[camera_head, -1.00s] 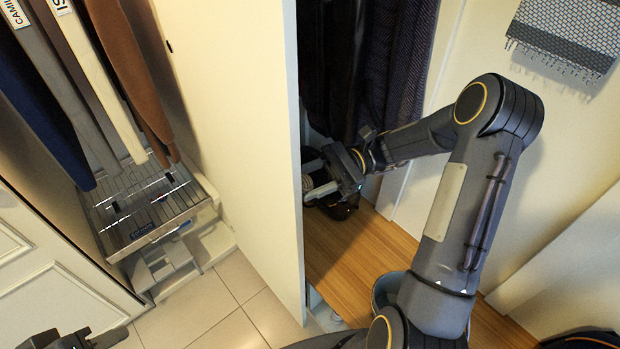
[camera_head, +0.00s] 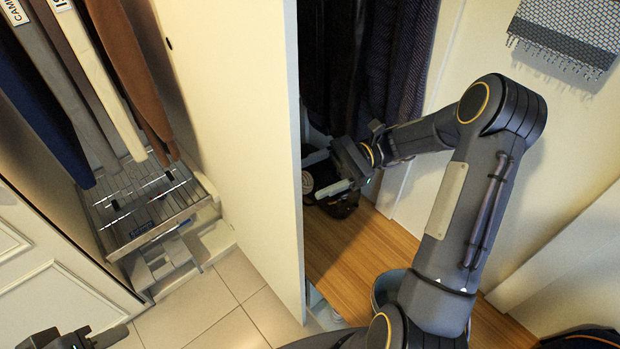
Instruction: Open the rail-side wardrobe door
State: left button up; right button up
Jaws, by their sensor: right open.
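A tall cream wardrobe panel (camera_head: 235,130) stands upright in the middle, its near edge out over the floor tiles. I cannot tell whether it is a swung-out door or a partition. To its left is an open bay with garments hanging (camera_head: 125,70). A white panelled door (camera_head: 45,275) stands at the lower left, beside that bay. My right gripper (camera_head: 343,163) is open and empty, right of the cream panel and apart from it, in front of dark hanging clothes. My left gripper (camera_head: 85,340) is cut off by the bottom left edge, and its jaw state is unclear.
A wire pull-out rack (camera_head: 150,225) sits below the hanging garments. A dark object (camera_head: 340,204) lies on the wooden floor (camera_head: 350,260) below my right gripper. A patterned towel (camera_head: 565,40) hangs at the upper right. The tiles (camera_head: 215,310) at the front are clear.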

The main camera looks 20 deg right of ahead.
jog(key=d, duration=0.5)
jog(key=shift+w+d+b, duration=0.25)
jog(key=shift+b, duration=0.1)
